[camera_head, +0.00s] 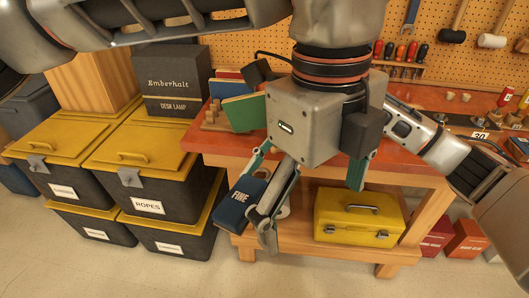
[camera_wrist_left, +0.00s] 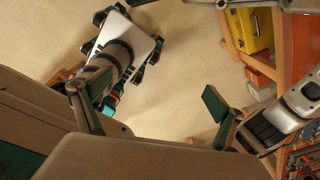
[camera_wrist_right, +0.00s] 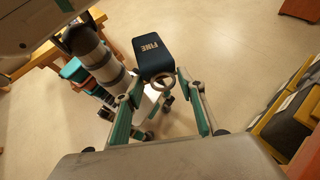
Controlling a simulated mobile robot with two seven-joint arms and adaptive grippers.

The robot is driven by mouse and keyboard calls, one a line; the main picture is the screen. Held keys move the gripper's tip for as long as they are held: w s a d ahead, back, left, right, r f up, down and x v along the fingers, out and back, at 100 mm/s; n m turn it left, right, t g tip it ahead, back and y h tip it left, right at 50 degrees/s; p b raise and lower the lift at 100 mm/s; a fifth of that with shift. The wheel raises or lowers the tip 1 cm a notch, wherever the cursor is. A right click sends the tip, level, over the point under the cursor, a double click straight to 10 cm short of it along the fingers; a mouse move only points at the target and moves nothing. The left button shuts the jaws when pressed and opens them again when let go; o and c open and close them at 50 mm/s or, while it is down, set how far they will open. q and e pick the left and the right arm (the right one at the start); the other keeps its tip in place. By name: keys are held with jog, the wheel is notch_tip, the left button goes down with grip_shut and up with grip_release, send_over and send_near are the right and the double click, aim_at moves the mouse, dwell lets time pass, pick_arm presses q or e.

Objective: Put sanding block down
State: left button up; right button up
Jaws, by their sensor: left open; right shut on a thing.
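The sanding block (camera_head: 248,203), dark blue with the word FINE, hangs in the air in front of the workbench's left front part. It also shows in the right wrist view (camera_wrist_right: 155,56). My right gripper (camera_head: 262,215) is shut on it; its fingers sit at the block's near end in the right wrist view (camera_wrist_right: 161,76). My left gripper (camera_head: 312,172) is open and empty in front of the bench, covering part of the right arm and bench. Its spread fingers show in the left wrist view (camera_wrist_left: 150,105).
The red-topped workbench (camera_head: 405,176) holds books (camera_head: 243,112) at its left end and tools at right. A yellow toolbox (camera_head: 357,218) stands on its lower shelf. Stacked yellow-lidded bins (camera_head: 150,180) and a desk lamp box (camera_head: 170,80) stand left. The front floor is clear.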

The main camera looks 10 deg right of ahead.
aim_at(242, 197)
pick_arm(q)
jog(key=w+a+r+n+t+y, duration=0.3)
jog(key=w+a+r+n+t, duration=0.1)
jog(key=w+a+n, duration=0.15)
jog(key=shift+m, duration=0.25)
jog(key=x, duration=0.8)
jog(key=w+x, duration=0.1)
jog(key=x, duration=0.3)
jog(key=shift+a+r, duration=0.2)
jog(key=shift+r, duration=0.05)
jog(key=c, duration=1.2)
jog(key=shift+s, duration=0.1)
jog(key=shift+c, duration=0.2)
pick_arm(e)
jog(key=shift+r, duration=0.1)
pick_arm(q)
jog(key=c, duration=0.3)
pick_arm(e)
jog(key=o, duration=1.6)
jog(key=shift+c, duration=0.2)
pick_arm(q)
jog(key=shift+c, duration=0.2)
